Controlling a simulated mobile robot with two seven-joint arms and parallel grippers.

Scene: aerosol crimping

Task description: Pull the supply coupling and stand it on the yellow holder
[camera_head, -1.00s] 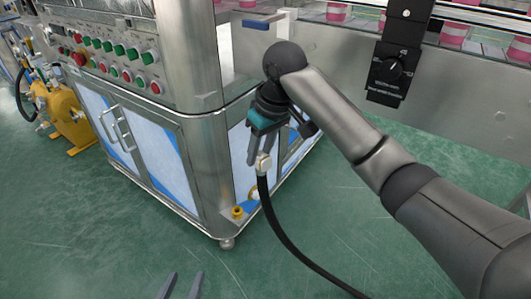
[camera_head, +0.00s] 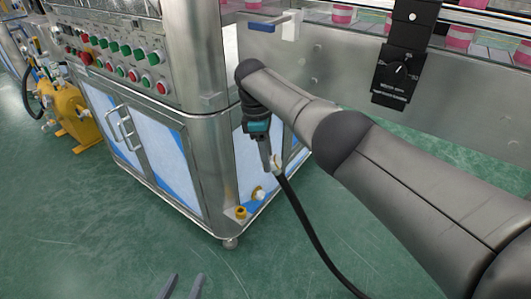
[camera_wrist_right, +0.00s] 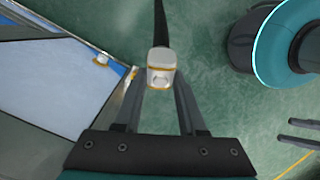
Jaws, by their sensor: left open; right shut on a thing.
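The supply coupling (camera_head: 277,163) is a small pale fitting with brass-coloured bands at the end of a black hose. My right gripper (camera_head: 270,158) is shut on it, in the air in front of the cabinet's right side. In the right wrist view the coupling (camera_wrist_right: 161,68) sits between the two fingertips, and the hose runs away from it. The yellow holder (camera_head: 240,212) is a small upright piece at the cabinet's lower corner, below and left of the coupling and apart from it. My left gripper (camera_head: 183,286) shows only its finger ends at the bottom edge, apart and empty.
A brass-and-white fitting (camera_head: 258,194) sits low on the cabinet side, right of the holder. The steel cabinet (camera_head: 208,165) stands left of my right gripper. The black hose (camera_head: 306,225) trails to the lower right. The green floor in front is clear.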

